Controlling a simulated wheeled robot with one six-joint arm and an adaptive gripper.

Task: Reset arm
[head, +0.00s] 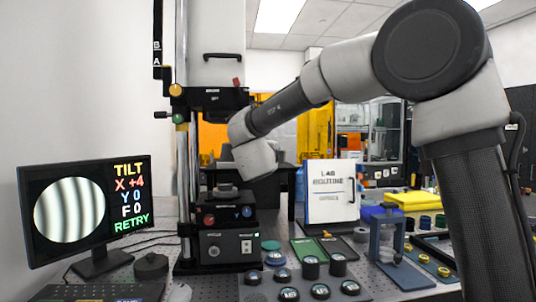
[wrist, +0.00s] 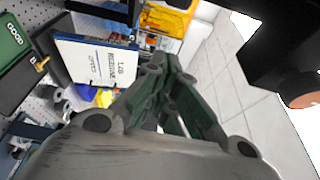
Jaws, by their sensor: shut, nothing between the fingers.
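My gripper (wrist: 163,62) shows in the wrist view with its dark green fingers brought together and nothing between them. The fingers point away from the camera, over open floor beside the bench. In the head view my arm reaches in from the right, arches over the bench and bends down near the interferometer (head: 228,215). The gripper itself cannot be made out in the head view. The monitor (head: 85,210) on the left shows striped fringes and the text TILT X +4, Y 0, F 0, RETRY.
A white LAB ROUTINE board (head: 331,190) stands behind the bench parts and also shows in the wrist view (wrist: 95,62). Several round pieces lie on the perforated bench, with a blue-grey stand (head: 387,240) to their right. Tiled floor (wrist: 225,75) is clear in the wrist view.

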